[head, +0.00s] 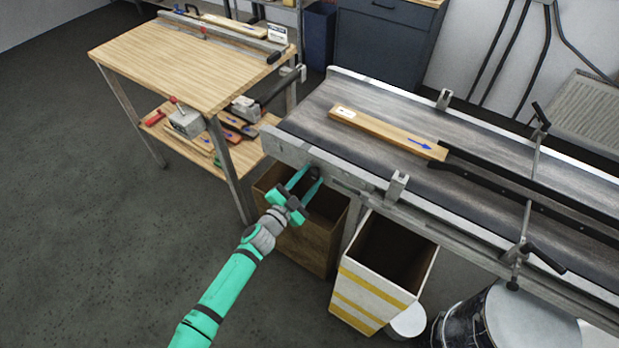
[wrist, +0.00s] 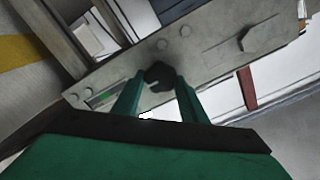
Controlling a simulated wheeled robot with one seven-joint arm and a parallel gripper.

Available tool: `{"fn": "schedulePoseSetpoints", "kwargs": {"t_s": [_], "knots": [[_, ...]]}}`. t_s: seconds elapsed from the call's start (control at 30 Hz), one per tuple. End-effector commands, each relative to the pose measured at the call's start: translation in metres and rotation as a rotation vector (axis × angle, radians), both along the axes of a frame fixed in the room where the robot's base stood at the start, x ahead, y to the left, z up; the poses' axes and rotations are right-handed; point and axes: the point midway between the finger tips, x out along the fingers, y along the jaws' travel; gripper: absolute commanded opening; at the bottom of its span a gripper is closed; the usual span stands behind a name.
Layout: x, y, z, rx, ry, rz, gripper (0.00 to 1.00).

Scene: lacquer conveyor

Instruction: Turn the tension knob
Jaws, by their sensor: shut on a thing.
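The tension knob (wrist: 160,75) is a small dark lobed knob on the grey metal side plate of the conveyor (head: 420,200). It shows between my fingertips in the wrist view. My gripper (head: 308,180), with green fingers, reaches to the near left end of the conveyor's side rail in the head view. In the wrist view my gripper (wrist: 158,88) is shut on the knob, one finger on each side. In the head view the knob is mostly hidden by my fingers.
A brown bin (head: 310,240) stands under my gripper, and a white bin with yellow stripes (head: 375,285) is to its right. A wooden board (head: 385,132) lies on the belt. A workbench (head: 185,65) stands at the left. The floor at left is clear.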

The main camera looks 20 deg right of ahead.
Motion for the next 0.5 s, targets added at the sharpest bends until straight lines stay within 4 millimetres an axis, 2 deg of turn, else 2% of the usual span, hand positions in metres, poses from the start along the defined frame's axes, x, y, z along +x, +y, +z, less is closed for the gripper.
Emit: {"fn": "schedulePoseSetpoints", "kwargs": {"t_s": [0.5], "knots": [[0.0001,-0.0003,-0.0005,0.026,-0.033,0.001,0.16]]}}
